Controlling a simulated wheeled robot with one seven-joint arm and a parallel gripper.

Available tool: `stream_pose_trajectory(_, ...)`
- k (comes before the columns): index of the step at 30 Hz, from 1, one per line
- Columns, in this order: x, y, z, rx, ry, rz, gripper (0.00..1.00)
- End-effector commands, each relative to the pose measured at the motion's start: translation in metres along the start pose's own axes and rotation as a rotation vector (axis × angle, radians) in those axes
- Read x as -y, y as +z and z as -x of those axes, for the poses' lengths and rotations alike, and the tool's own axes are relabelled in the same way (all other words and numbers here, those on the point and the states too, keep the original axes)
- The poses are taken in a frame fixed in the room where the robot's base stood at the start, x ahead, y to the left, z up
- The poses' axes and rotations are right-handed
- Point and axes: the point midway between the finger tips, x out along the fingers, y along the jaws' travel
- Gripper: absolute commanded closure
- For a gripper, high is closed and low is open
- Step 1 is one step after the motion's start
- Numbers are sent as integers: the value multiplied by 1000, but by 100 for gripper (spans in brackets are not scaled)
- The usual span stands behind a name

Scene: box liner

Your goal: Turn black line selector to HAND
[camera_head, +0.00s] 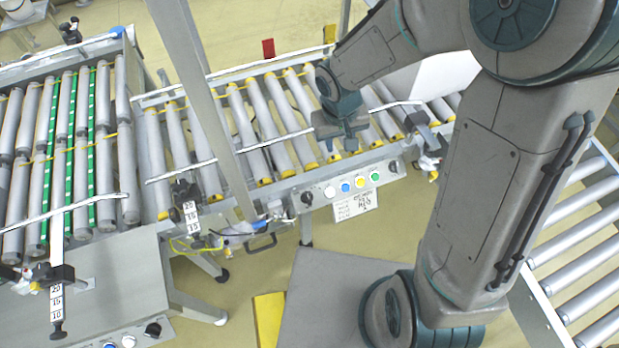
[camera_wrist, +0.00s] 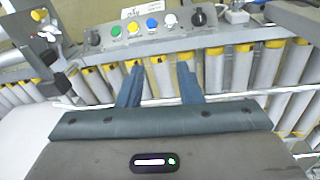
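A grey control panel (camera_head: 318,194) sits on the front side of the roller conveyor. It carries a black selector (camera_head: 306,198) at its left end and another black selector (camera_head: 394,166) at its right end. In the wrist view the panel appears turned round, with one black selector (camera_wrist: 198,17) right and one (camera_wrist: 94,38) left. I cannot read HAND markings or tell which selector is the line one. My gripper (camera_head: 340,151) is over the rollers, behind the panel and touching neither selector. In the wrist view its two blue fingers (camera_wrist: 160,70) are apart with nothing between them.
Between the selectors are white (camera_head: 330,191), blue (camera_head: 346,187), yellow (camera_head: 360,182) and green (camera_head: 375,177) buttons. A handwritten sign (camera_head: 355,204) hangs below. A metal post (camera_head: 215,110) rises left of my gripper. Another panel with a black knob (camera_head: 153,329) is at lower left.

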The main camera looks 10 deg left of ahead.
Motion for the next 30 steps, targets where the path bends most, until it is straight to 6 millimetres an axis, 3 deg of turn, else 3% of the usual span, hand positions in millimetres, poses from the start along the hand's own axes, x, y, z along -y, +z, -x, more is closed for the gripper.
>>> stream_pose_trajectory(1, 18, -2, -28, 18, -19, 30, 67)
stream_pose_trajectory(3, 37, -6, -51, 31, -41, 60, 67)
stream_pose_trajectory(9, 74, -7, -90, 54, -89, 109, 67)
stream_pose_trajectory(17, 85, -5, -112, 62, -101, 120, 67)
stream_pose_trajectory(30, 93, 0, -198, 62, -100, 121, 67)
